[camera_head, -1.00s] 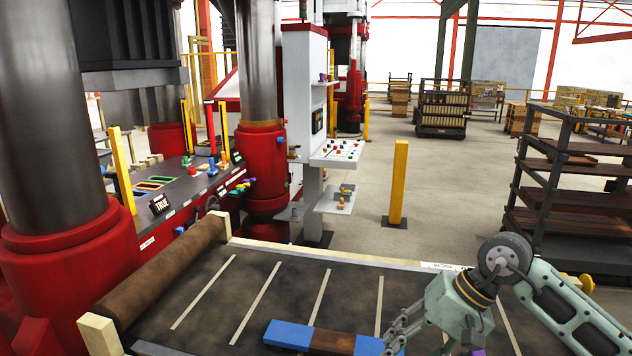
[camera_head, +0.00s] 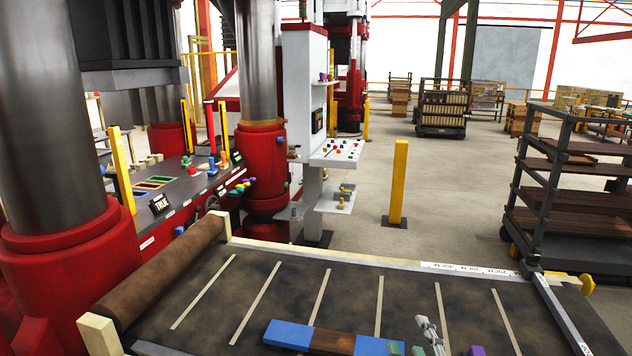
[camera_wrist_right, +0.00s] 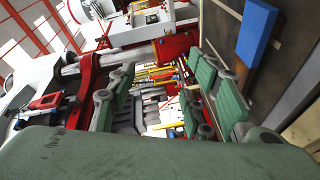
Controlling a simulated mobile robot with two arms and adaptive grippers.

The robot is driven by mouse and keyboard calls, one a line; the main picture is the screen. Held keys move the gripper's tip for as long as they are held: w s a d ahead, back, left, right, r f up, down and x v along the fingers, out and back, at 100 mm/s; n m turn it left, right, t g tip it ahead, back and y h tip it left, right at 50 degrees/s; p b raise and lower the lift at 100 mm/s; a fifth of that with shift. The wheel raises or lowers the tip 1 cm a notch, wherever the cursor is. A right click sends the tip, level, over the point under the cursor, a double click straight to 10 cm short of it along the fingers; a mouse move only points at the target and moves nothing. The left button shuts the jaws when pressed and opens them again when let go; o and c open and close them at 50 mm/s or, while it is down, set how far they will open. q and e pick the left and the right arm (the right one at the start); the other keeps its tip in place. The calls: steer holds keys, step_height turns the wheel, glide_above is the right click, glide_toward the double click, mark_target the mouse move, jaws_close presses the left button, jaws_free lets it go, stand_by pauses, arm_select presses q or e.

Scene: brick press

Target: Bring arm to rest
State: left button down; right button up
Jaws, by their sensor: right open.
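My right gripper (camera_head: 425,338) shows only as a small piece of its fingers at the bottom edge of the head view, just right of the brick row. In the right wrist view the gripper (camera_wrist_right: 160,78) has its two green fingers wide apart with nothing between them. The rest of the right arm is out of the head view. My left gripper is not in view.
On the dark press table (camera_head: 350,285) lie a blue block (camera_head: 288,334), a brown block (camera_head: 332,343) and another blue block (camera_head: 372,346). A yellow post (camera_head: 398,183) and shelf rack (camera_head: 565,190) stand beyond. The floor between them is clear.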

steer(key=s+d+f+m+g+h, duration=0.25)
steer(key=s+f+m+g, duration=0.5)
steer(key=s+f, duration=0.6)
steer(key=s+f+m+g+y, duration=0.1)
steer(key=s+f+m+g, duration=0.25)
steer(key=s, duration=0.35)
steer(key=s+f+m+g+y, duration=0.1)
steer(key=s+f+m+g, duration=0.15)
steer(key=s+f, duration=0.3)
step_height(320, 180, down, 30)
steer(key=s+g+b, duration=0.2)
steer(key=b, duration=0.3)
steer(key=s+d+f+b, duration=0.1)
steer(key=s+f+b, duration=0.1)
steer(key=s+f, duration=0.6)
steer(key=s+d+f+n+b, duration=0.1)
steer(key=s+f+b, duration=0.2)
steer(key=s+f, duration=0.6)
step_height(320, 180, down, 5)
steer(key=shift+s+d+f+g, duration=0.15)
steer(key=shift+s+d+g, duration=0.15)
steer(key=shift+d+g, duration=0.15)
steer(key=shift+h, duration=0.25)
